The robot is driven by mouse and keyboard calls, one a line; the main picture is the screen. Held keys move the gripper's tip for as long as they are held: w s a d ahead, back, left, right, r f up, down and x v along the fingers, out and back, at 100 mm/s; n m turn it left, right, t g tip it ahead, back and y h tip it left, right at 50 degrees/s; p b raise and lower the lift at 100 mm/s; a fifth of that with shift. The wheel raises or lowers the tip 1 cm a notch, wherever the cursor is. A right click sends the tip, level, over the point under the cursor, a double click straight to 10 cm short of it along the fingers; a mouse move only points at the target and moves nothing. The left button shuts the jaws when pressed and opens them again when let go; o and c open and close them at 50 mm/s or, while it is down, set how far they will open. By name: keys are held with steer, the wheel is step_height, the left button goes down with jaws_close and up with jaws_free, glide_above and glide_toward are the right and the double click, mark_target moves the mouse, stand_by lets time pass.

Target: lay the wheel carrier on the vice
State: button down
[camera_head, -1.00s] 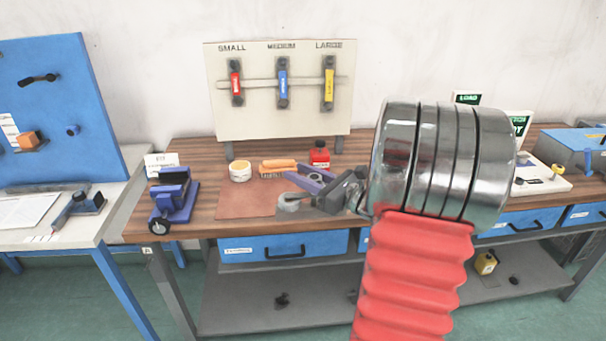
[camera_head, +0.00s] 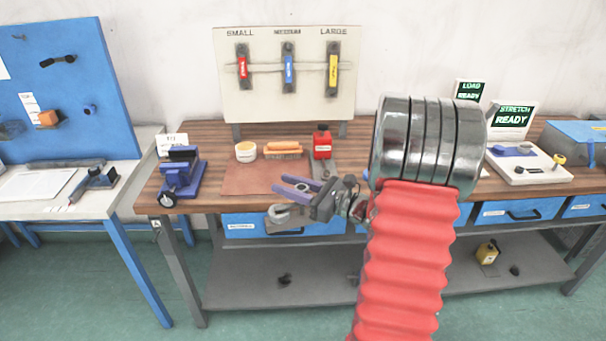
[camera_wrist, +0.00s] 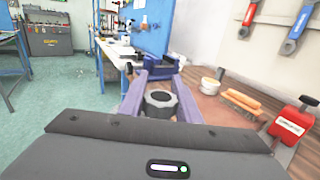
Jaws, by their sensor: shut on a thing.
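The wheel carrier is a grey piece with a round hub (camera_head: 283,215), held between the purple fingers of my gripper (camera_head: 285,202). In the wrist view the carrier (camera_wrist: 160,104) shows as a dark ring between both fingers (camera_wrist: 157,88). The fingers are shut on it. In the head view it is held near the front edge of the bench, apart from the vice. The blue vice (camera_head: 180,178) stands on the bench's left end, left of my gripper. In the wrist view the vice (camera_wrist: 155,68) lies just beyond the fingertips, partly hidden by them.
The tool board (camera_head: 285,105) rises at the back. Bare wood lies between vice and mat.

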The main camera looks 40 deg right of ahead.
steer(key=w+a+f+n+g+y, duration=0.1)
steer(key=a+f+n+g+y, duration=0.2)
steer(key=a+f, duration=0.6)
steer(key=w+a+f+n+g+y, duration=0.1)
steer(key=a+f+n+g+y, duration=0.1)
steer(key=a+f, duration=0.8)
steer(key=a+n+y, duration=0.1)
steer(key=a+y, duration=0.1)
steer(key=a, duration=0.3)
steer(key=shift+a+f+g+y, duration=0.2)
steer(key=shift+a+g+y, duration=0.1)
steer(key=shift+a+g, duration=0.1)
steer(key=shift+s+d, duration=0.1)
